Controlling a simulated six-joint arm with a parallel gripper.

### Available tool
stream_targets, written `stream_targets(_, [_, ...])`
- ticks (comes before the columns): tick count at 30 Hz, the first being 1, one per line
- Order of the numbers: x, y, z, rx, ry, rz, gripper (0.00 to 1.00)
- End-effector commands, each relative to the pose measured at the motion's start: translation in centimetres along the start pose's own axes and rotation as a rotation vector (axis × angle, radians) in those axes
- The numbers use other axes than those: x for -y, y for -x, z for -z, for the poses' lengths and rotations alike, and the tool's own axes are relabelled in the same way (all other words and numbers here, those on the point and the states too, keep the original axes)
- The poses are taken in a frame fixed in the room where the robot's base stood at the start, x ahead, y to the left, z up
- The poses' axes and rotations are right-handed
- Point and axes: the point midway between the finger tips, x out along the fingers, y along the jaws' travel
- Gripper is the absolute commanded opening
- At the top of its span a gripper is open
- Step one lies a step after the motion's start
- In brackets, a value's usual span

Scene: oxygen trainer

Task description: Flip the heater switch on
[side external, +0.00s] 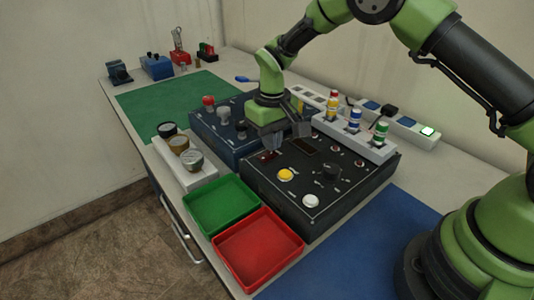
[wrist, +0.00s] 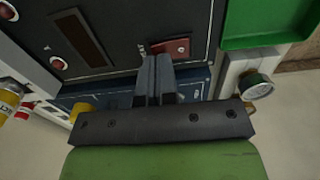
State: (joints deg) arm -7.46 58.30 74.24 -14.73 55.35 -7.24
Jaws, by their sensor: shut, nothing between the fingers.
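The black control box (side external: 318,206) carries a small red rocker switch (side external: 267,156) near its back left corner, which I take for the heater switch. In the wrist view the red switch (wrist: 176,47) sits in a dark red frame beside a small white label too blurred to read. My gripper (side external: 272,146) is shut and empty, pointing down just above and behind the switch. In the wrist view my fingertips (wrist: 156,58) are together at the switch's near left edge. I cannot tell whether they touch it, nor which way the rocker is tilted.
The black box also has a yellow button (side external: 286,174), a white button (side external: 311,201) and a black knob (side external: 331,173). A blue box (side external: 215,135) stands behind. Green (side external: 249,190) and red (side external: 296,236) trays and a gauge block (side external: 207,176) lie left. A bottle rack (side external: 378,148) stands right.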

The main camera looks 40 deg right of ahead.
Motion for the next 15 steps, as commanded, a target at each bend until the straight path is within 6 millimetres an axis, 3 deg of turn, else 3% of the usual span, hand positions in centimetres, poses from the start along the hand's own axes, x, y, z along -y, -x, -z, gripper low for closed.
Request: stream_targets(15, [0.0,-0.82,-0.02,0.001,0.0,0.0,0.0])
